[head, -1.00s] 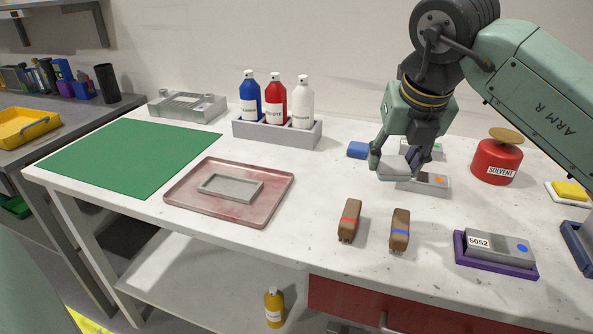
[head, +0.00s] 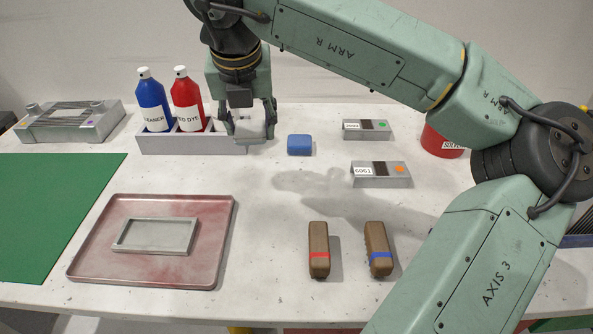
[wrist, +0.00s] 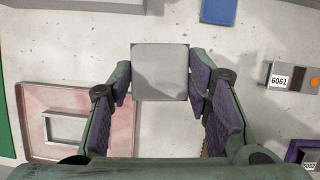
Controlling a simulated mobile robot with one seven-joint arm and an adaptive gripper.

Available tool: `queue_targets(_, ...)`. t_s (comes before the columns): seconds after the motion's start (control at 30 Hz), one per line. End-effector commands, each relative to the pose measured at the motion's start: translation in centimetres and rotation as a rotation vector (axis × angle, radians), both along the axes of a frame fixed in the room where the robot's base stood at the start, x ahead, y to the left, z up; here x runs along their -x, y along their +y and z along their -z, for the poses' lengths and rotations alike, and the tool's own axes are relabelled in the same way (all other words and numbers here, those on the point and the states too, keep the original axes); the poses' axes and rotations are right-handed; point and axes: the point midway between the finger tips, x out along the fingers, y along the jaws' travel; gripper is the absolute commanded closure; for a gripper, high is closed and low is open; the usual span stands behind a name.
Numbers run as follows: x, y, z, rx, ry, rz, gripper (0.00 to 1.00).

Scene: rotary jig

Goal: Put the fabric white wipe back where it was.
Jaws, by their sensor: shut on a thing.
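My gripper (head: 251,122) is shut on a pale grey-white block, which I take to be the white wipe (head: 250,127). It is held above the table, in front of the right end of the bottle rack. In the wrist view the wipe (wrist: 160,72) shows as a plain square between my two fingers, with bare white table around it. The gripper hides the white bottle and part of the rack's right end. I cannot make out the wipe's fabric texture.
The bottle rack (head: 190,143) holds a blue (head: 153,100) and a red bottle (head: 187,98). A blue block (head: 300,145), labelled grey blocks (head: 380,175) and two brown brushes (head: 319,250) lie rightward. A reddish tray (head: 90,262) is front left. The table between is clear.

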Motion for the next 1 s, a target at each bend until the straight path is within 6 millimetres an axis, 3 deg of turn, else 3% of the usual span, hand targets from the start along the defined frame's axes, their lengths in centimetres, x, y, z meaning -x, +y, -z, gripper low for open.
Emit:
queue_targets(0.03, -0.1, -2.2, -0.3, 0.007, -0.004, 0.113, 0.81)
queue_targets(0.1, -0.1, -4.7, -0.1, 0.007, -0.01, 0.262, 0.81)
queue_targets(0.2, 0.1, -7.2, 0.2, 0.006, -0.02, 0.412, 0.81)
queue_targets(0.3, 0.2, -8.3, 1.1, 0.006, -0.024, 0.482, 0.81)
queue_targets(0.53, 0.3, -8.4, 5.3, 0.003, -0.022, 0.493, 0.81)
queue_targets(1.0, 0.3, -8.3, 10.3, 0.002, -0.024, 0.491, 0.81)
